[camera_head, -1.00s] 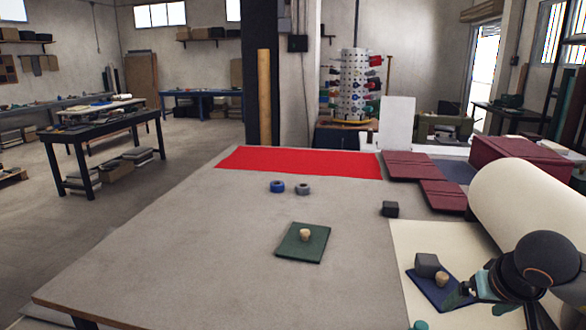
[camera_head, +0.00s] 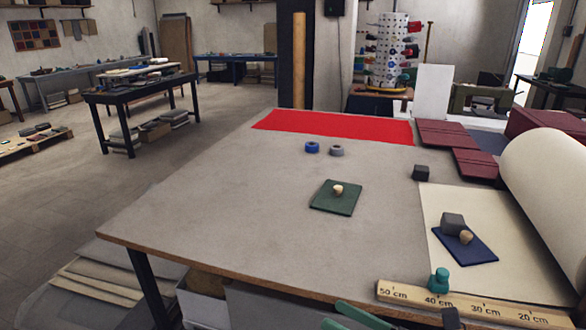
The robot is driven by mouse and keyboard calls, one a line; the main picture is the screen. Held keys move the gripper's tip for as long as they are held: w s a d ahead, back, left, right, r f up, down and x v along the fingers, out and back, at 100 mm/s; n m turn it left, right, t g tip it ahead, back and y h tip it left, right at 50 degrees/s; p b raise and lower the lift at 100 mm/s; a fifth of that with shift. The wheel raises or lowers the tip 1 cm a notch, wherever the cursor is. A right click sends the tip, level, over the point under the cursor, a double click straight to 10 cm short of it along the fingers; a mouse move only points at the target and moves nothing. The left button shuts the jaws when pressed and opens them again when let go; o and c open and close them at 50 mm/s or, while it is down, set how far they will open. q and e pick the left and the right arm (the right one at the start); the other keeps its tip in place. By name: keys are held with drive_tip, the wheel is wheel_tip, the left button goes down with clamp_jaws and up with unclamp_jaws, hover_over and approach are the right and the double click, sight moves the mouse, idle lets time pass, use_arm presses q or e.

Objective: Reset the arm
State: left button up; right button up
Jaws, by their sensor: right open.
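My right gripper (camera_head: 350,320) shows only in part at the bottom edge of the head view. Its green fingers are apart with nothing visible between them, near the table's (camera_head: 230,205) front edge. Most of the right arm is out of the picture. My left gripper is not in view. On the table lie a dark green cover (camera_head: 325,203) with a small tan knob (camera_head: 338,190) on it, and a dark blue cover (camera_head: 475,252) with a grey block (camera_head: 453,223) and a tan knob (camera_head: 466,237) on it.
A wooden ruler (camera_head: 405,292) with a teal object (camera_head: 438,280) lies along the front edge. Red cloth (camera_head: 335,126), blue (camera_head: 312,148) and grey (camera_head: 337,151) rings lie at the back. The table's left is clear.

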drive_tip(key=d+f+m+t+h, duration=0.35)
drive_tip(key=f+m+h, duration=0.3)
drive_tip(key=m, duration=0.65)
drive_tip(key=d+f+m+t+h, duration=0.2)
drive_tip(key=d+f+m+h, duration=0.25)
drive_tip(key=f+m, duration=0.6)
drive_tip(key=s+f+m+g+h, duration=0.3)
drive_tip(key=s+f+m+g, duration=0.2)
drive_tip(key=s+f+m, duration=0.7)
drive_tip(key=m, duration=0.3)
drive_tip(key=shift+f+h, duration=0.25)
drive_tip(key=shift+h, duration=0.05)
drive_tip(key=shift+s+g, duration=0.1)
drive_tip(key=shift+g, duration=0.15)
